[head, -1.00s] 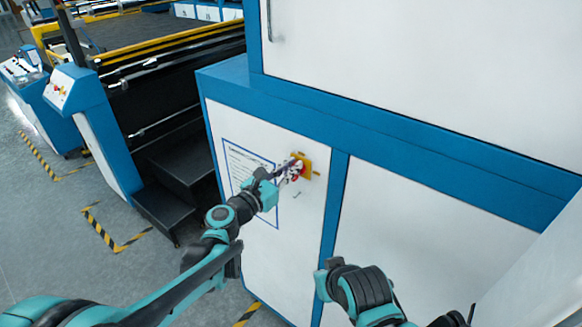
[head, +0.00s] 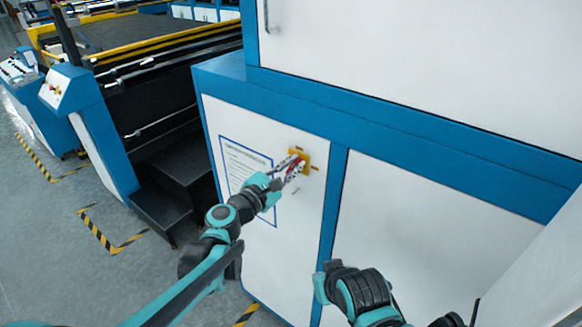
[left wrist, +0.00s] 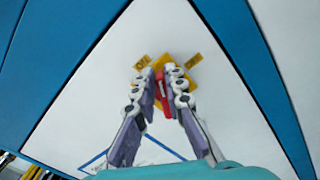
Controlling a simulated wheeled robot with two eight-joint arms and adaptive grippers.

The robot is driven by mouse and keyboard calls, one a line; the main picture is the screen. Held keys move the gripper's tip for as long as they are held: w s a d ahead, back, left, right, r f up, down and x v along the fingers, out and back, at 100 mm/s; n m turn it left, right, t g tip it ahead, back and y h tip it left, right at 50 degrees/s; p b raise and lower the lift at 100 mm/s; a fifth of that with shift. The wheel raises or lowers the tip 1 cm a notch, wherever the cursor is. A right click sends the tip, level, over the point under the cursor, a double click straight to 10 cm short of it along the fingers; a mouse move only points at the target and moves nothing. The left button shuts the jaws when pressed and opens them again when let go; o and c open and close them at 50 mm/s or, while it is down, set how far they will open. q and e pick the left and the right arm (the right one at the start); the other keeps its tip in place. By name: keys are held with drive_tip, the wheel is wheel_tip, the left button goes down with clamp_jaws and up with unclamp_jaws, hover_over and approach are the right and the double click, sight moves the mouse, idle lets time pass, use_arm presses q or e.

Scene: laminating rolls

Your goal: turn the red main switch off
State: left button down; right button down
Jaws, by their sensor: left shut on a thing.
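The red main switch (left wrist: 161,92) sits on a yellow plate (left wrist: 178,66) on the white cabinet panel. In the left wrist view its red handle stands between the two fingers of my left gripper (left wrist: 162,90), which is shut on it. In the head view the yellow plate (head: 305,160) shows beside the fingertips of my left gripper (head: 292,168), and a bit of red shows between them. Two small yellow labels flank the plate's top; I cannot read them surely. My right arm shows at the bottom, but its fingers cannot be made out clearly.
A blue-framed notice (head: 243,172) is on the panel left of the switch. A blue ledge (head: 400,135) runs above the panel. Dark steps (head: 170,205) and a blue-white console (head: 90,125) stand at left. The floor between is clear.

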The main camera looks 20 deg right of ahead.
use_arm(q)
drive_tip(key=m+b, duration=0.1)
drive_tip(key=m, duration=0.3)
drive_tip(key=f+m+b, duration=0.1)
drive_tip(key=m, duration=0.3)
drive_tip(key=s+d+f+m+b, duration=0.1)
drive_tip(key=m+b, duration=0.1)
drive_tip(key=m, duration=0.2)
drive_tip(key=shift+s+f, duration=0.1)
drive_tip(key=shift+f, duration=0.15)
idle(0.4)
drive_tip(key=c, duration=1.6)
unclamp_jaws()
drive_tip(key=v, duration=1.2)
